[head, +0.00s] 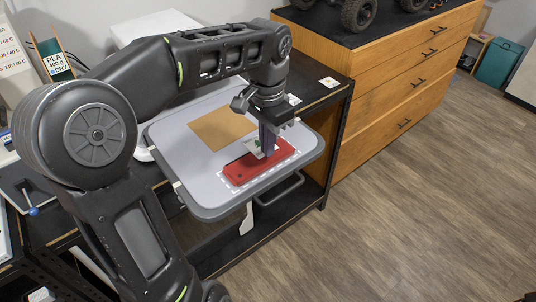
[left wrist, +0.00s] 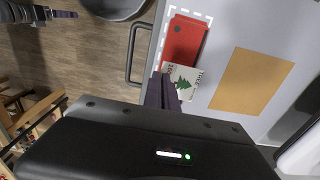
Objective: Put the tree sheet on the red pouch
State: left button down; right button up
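The red pouch (head: 240,172) lies flat inside a white dashed outline on the grey tray. It also shows in the left wrist view (left wrist: 182,40). The tree sheet (left wrist: 183,82) is a small pale card with a green tree. It also shows in the head view (head: 256,146), tilted at the fingertips of my left gripper (head: 268,150). That gripper points down over the pouch, its fingers close together on the sheet's edge. The sheet overlaps the pouch's near end in the left wrist view; whether they touch is unclear. My right gripper (left wrist: 62,14) is far off, over the floor.
A tan rectangle (head: 222,128) lies on the grey tray (head: 180,165) beside the pouch. The tray stands on a black shelf unit. A wooden drawer cabinet (head: 390,85) with a model crawler (head: 358,14) stands behind. The floor at right is clear.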

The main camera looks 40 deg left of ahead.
pick_arm(q)
notch_tip(320, 180, down, 3)
jog(key=shift+f+b, duration=0.1)
jog(key=shift+b, duration=0.9)
jog(key=shift+f, duration=0.15)
jog(key=shift+f, duration=0.15)
jog(key=c, duration=1.7)
grip_release()
